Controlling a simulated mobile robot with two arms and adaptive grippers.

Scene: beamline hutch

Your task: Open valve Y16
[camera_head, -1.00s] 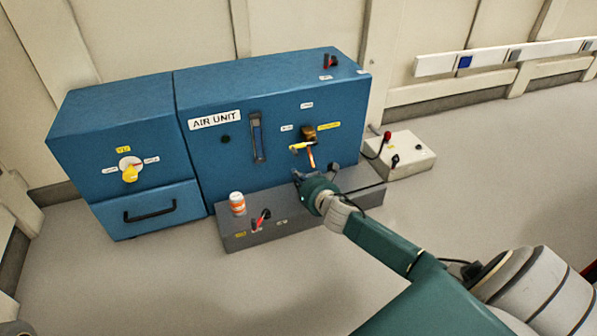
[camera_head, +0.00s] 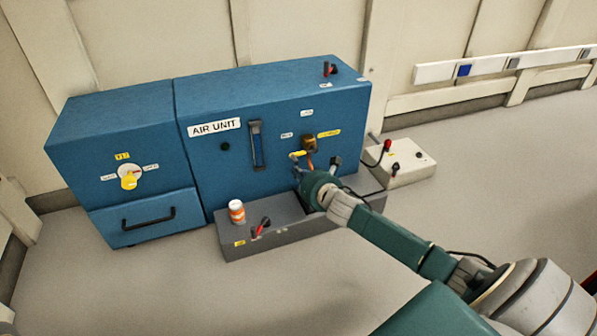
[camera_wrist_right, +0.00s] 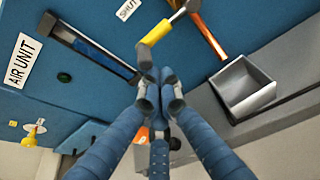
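A valve (camera_head: 308,144) with a yellow-gripped lever (camera_head: 298,154) and an orange bar is on the front of the blue air unit. A yellow label (camera_head: 329,133) is beside it, too small to read. In the right wrist view the yellow grip (camera_wrist_right: 160,31) ends in a grey tip just beyond my fingers, with the orange bar (camera_wrist_right: 208,36) to its right. My right gripper (camera_head: 316,165) is in front of and just below the valve. My left gripper is not in view.
A yellow knob (camera_head: 129,180) is on the left blue cabinet, above a drawer handle (camera_head: 149,218). A grey plinth (camera_head: 285,238) carries an orange-and-white bottle (camera_head: 236,211) and a red-handled switch (camera_head: 260,228). A white box (camera_head: 412,165) with a red lever stands right. A grey open bin (camera_wrist_right: 245,88) is near my fingers.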

